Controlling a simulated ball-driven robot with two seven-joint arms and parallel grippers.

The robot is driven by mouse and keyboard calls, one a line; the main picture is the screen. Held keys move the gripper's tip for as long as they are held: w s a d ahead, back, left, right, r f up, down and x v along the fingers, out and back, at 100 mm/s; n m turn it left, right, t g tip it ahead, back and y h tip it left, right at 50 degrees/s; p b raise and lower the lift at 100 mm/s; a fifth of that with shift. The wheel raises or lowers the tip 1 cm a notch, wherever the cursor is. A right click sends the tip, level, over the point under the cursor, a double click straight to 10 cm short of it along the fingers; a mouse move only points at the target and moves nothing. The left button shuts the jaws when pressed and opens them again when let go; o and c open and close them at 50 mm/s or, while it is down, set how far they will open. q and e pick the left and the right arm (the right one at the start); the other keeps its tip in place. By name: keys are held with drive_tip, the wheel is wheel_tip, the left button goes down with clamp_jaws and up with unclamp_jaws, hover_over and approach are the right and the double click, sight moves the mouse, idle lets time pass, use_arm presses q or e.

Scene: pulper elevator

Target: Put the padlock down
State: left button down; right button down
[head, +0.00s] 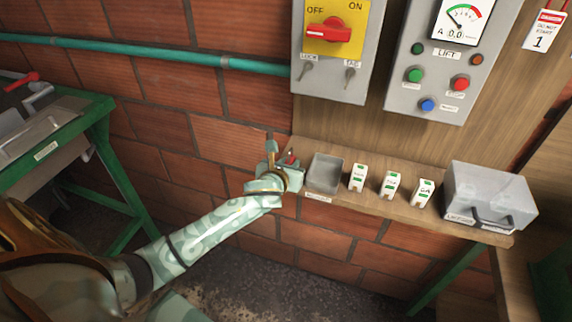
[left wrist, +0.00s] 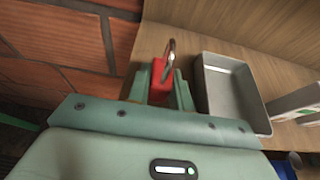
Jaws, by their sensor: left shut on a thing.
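The red padlock (left wrist: 160,84) with its metal shackle up is between the two fingers of my left gripper (left wrist: 160,90) in the left wrist view. My left gripper (head: 283,163) is shut on it, at the left end of the wooden shelf. In the head view only a bit of the red padlock (head: 291,158) shows behind the fingers. I cannot tell whether the padlock touches the shelf. A grey open tray (head: 310,187) is just right of the gripper; it also shows in the left wrist view (left wrist: 262,122). My right gripper is not in view.
The wooden shelf (head: 390,212) carries several white-and-green blocks (head: 391,184) and a grey lidded box (head: 490,192). Above are a yellow switch panel with a red handle (head: 335,30) and a lift control box (head: 434,90). A green-framed table (head: 97,125) stands left.

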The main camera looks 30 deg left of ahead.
use_arm(q)
drive_tip(key=shift+f, duration=0.15)
drive_tip(key=c, duration=1.3)
unclamp_jaws()
drive_tip(key=shift+o, duration=0.2)
